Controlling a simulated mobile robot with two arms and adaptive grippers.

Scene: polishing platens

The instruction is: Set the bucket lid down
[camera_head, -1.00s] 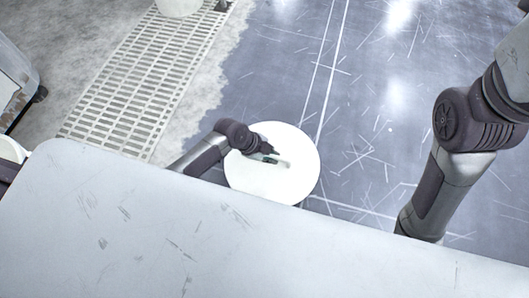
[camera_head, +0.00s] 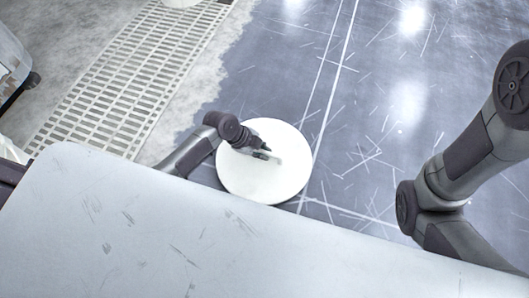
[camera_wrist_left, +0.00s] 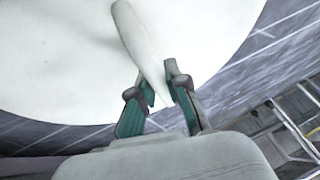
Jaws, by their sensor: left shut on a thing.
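The bucket lid (camera_head: 262,182) is a white round disc with a raised handle bar across its middle. In the head view it shows just beyond the far edge of my grey-white body surface, which may hide a little of its near rim. My left gripper (camera_head: 265,153) is shut on the lid's handle. In the left wrist view the two green-padded fingers (camera_wrist_left: 160,95) sit either side of the white tapered handle (camera_wrist_left: 140,45), with the lid's face (camera_wrist_left: 60,60) behind. I cannot tell how high the lid is above the floor. My right gripper is out of view; only its arm shows.
A blue-grey scratched floor (camera_head: 400,120) with white lines lies beyond and right of the lid, largely clear. A slotted floor grating (camera_head: 130,80) runs at the left. Equipment (camera_head: 12,65) stands at the far left.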

